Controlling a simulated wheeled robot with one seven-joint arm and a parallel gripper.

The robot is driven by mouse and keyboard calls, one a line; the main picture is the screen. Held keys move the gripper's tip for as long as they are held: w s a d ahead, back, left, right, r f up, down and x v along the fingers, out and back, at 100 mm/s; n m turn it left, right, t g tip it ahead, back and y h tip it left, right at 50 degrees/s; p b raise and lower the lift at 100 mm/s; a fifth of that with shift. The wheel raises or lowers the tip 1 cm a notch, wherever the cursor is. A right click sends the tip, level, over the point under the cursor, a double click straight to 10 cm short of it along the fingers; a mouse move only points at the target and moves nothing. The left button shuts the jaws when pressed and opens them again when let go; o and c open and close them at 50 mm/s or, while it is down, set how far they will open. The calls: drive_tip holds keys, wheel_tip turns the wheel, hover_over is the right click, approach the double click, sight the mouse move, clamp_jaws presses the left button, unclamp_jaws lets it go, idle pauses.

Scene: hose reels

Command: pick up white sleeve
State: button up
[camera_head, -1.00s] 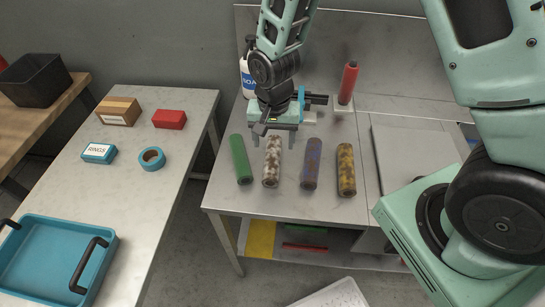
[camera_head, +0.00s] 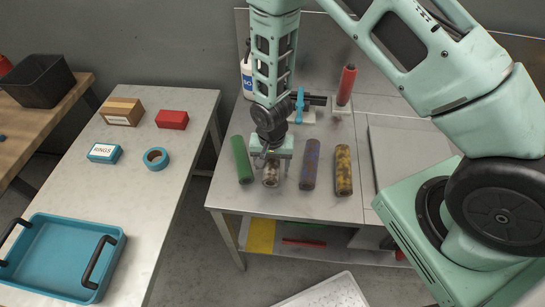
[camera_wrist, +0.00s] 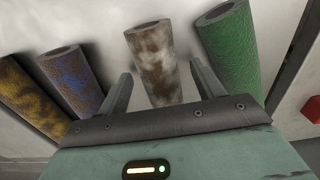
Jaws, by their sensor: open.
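The white sleeve (camera_head: 271,175), a tube mottled with brown, lies on the metal workbench (camera_head: 240,205). In the head view my gripper (camera_head: 271,170) is right above it and hides most of it. In the wrist view the white sleeve (camera_wrist: 154,62) lies between my two open fingers (camera_wrist: 160,88), with one finger to each side. The fingers hold nothing. I cannot tell how far down beside the sleeve they reach.
A green sleeve (camera_head: 241,159) lies close on the left. A blue-brown sleeve (camera_head: 310,164) and a yellow-brown sleeve (camera_head: 343,170) lie to the right. A red bottle (camera_head: 347,85) stands behind. A side table holds a blue tray (camera_head: 117,262).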

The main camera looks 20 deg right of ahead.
drive_tip(key=shift+f, duration=0.25)
drive_tip(key=c, duration=1.1)
drive_tip(key=shift+r, duration=0.1)
